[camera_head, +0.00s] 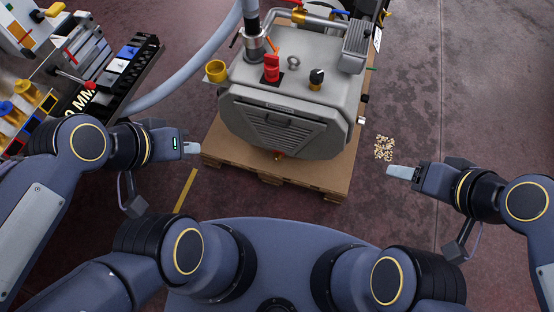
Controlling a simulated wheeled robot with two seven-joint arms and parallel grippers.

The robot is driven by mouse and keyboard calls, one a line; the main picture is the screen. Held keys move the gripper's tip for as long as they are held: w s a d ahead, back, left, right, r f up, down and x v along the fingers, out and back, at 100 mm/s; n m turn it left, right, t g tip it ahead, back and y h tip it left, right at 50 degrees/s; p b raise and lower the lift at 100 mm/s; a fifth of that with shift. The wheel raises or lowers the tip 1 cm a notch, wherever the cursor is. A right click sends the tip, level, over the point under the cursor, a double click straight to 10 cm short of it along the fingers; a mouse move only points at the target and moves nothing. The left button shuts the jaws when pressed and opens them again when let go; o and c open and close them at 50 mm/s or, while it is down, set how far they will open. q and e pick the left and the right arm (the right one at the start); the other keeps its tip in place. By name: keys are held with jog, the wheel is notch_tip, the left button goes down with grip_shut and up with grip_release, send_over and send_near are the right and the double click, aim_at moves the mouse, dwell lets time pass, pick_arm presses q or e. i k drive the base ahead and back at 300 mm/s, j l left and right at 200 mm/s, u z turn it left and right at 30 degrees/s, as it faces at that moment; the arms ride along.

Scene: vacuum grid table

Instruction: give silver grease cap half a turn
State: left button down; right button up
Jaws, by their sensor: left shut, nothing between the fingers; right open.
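A grey pump housing (292,105) stands on a wooden pallet (335,180) in the middle of the head view. On its top is a dark knob with a pale mark (316,77). A small silver ring (293,61) and a red fitting (271,68) are beside it. I cannot tell which small part is the silver grease cap. My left gripper (192,148) is shut and empty, left of the housing above the pallet's left edge. My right gripper (398,172) is open and empty, right of the pallet over the floor. Neither gripper touches the pump.
A yellow cup (216,71) juts from the housing's left side. A grey hose (190,75) curves down on the left. A rack with coloured parts (125,65) stands at the left. Small pale pieces (384,148) lie on the floor at right, and a yellow strip (185,190) at left.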

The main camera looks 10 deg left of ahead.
aim_at(361, 120)
jog(key=l+u, duration=0.1)
jog(key=l, duration=0.85)
jog(key=k+l+u, duration=0.1)
jog(key=l, duration=0.85)
